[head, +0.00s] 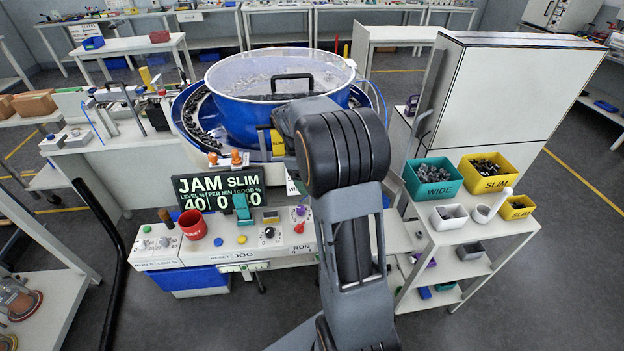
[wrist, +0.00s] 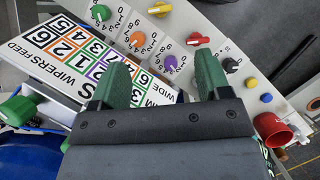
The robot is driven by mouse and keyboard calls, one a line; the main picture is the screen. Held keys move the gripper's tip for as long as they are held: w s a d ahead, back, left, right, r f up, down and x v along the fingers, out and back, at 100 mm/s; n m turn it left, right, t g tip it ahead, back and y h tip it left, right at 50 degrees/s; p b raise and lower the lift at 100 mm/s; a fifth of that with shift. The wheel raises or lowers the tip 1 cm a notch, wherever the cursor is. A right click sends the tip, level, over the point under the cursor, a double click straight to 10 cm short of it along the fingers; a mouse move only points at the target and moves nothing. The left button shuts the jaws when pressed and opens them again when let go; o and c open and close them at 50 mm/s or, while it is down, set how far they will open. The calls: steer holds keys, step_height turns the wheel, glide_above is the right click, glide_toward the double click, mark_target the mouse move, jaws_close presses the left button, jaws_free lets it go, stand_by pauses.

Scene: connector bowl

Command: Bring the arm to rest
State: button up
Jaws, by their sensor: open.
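My gripper (wrist: 162,78) shows in the wrist view with two green fingers wide apart and nothing between them. It is over the control panel and a printed number card (wrist: 75,55). I cannot tell its height above them. In the head view my arm (head: 350,200) rises from the bottom centre to a bent dark joint in front of the blue bowl (head: 237,120). I cannot make out the gripper's fingers there. The arm hides part of the bowl and the panel's right side.
The control panel (head: 160,258) carries knobs and a red cup (head: 193,224), below a JAM SLIM display (head: 220,193). At the right, a shelf cart (head: 452,237) holds a green WIDE bin (head: 433,179) and a yellow SLIM bin (head: 487,172). A white cabinet (head: 500,90) stands behind. Floor at far right is clear.

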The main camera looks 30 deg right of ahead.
stand_by(0.4)
steer(key=s+a+r+m+t, duration=0.2)
steer(key=s+a+r+t, duration=0.1)
steer(key=s+a, duration=0.3)
steer(key=s+a+r+m+t+y, duration=0.1)
steer(key=s+a+t, duration=0.4)
steer(key=a, duration=0.5)
steer(key=shift+s+r+m+t+y, duration=0.3)
steer(key=shift+s+r+m, duration=0.2)
steer(key=shift+s+r, duration=0.4)
steer(key=shift+c, duration=0.5)
